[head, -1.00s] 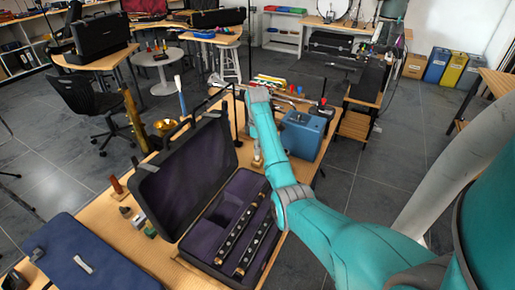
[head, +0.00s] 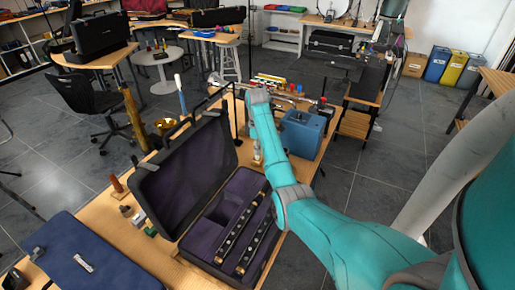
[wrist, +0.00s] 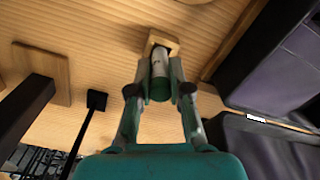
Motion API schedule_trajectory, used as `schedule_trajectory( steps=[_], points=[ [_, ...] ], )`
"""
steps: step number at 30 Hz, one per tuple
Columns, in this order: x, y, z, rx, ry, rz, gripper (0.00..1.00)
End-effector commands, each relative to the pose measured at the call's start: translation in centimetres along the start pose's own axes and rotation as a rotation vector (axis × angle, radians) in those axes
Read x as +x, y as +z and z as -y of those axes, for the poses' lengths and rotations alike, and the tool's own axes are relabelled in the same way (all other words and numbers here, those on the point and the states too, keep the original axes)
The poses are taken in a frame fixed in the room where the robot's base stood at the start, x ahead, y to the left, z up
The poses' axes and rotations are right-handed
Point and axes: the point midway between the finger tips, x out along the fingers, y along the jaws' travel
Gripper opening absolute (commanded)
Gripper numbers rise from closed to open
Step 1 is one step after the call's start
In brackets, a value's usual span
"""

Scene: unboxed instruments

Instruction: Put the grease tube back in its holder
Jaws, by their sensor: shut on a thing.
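The grease tube (wrist: 160,68) is a pale grey cylinder with a green end towards me in the wrist view. My gripper (wrist: 160,91) is shut on it, one finger on each side near the green end. The tube's far end meets the small square wooden holder (wrist: 172,42) on the tabletop. How deep it sits in the holder is hidden by the tube itself. In the head view the tube (head: 256,148) shows small and pale below my wrist, roughly upright, beside the open instrument case.
An open black case (head: 205,262) with purple lining and dark instrument pieces lies close by. A blue box (head: 302,134) stands to the right. A dark stand (wrist: 96,100) and a wooden block (wrist: 42,72) are left in the wrist view.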

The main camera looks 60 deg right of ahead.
Motion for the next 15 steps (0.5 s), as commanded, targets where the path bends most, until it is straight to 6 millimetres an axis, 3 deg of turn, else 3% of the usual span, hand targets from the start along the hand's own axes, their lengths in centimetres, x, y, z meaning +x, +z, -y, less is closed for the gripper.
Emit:
schedule_trajectory(
  steps=[15],
  points=[
    [0.73,-0.01,0.00,0.000,0.000,0.000,0.00]
  ],
)
